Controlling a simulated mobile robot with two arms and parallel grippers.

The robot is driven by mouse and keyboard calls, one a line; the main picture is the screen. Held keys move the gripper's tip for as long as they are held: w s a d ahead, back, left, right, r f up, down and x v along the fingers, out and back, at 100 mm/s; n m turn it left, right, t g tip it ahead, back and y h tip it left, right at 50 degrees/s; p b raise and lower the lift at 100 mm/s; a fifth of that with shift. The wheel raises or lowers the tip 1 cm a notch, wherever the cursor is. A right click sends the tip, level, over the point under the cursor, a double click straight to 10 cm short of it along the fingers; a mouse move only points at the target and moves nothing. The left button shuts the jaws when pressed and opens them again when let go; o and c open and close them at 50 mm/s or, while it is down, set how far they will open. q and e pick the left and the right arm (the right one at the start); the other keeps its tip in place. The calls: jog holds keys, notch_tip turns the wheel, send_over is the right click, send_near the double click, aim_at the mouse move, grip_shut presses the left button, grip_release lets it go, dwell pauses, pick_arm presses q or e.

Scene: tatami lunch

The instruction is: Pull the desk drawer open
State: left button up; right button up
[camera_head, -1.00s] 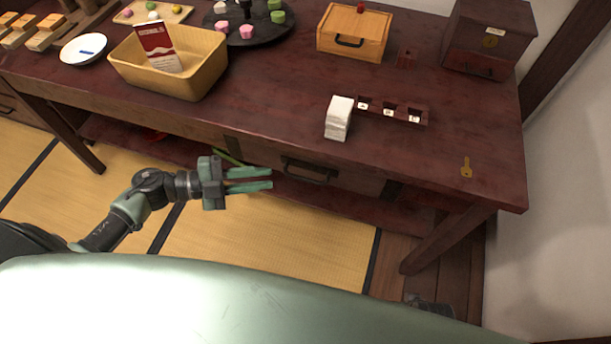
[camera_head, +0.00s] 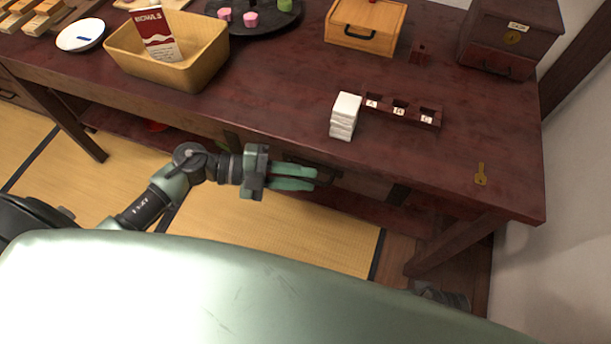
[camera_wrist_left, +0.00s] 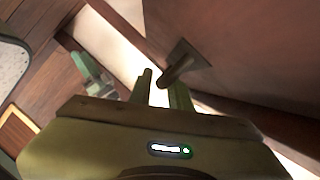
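The desk drawer (camera_head: 368,186) is in the front of the dark red desk, under the top edge. It looks shut. Its dark handle (camera_head: 331,177) is partly hidden behind my left fingers. My left gripper (camera_head: 314,180) is at the handle, its two green fingers apart with a narrow gap. In the left wrist view the handle (camera_wrist_left: 177,68) reaches toward the gap between the fingertips (camera_wrist_left: 160,88); I cannot tell whether they touch it. A green, two-pronged part (camera_wrist_left: 90,72) at the left of that view may be my right gripper; its state is unclear.
On the desk (camera_head: 270,105) stand a tan basket (camera_head: 205,62), a stack of white cards (camera_head: 344,118), a small dark tray (camera_head: 402,110), a brass key (camera_head: 481,175), a wooden box (camera_head: 365,30) and a dark chest (camera_head: 507,35). A desk leg (camera_head: 455,240) stands right of the drawer.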

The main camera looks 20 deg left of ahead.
pick_arm(q)
jog(key=shift+w+d, duration=0.15)
jog(key=shift+d, duration=0.2)
grip_shut()
dwell(1.2)
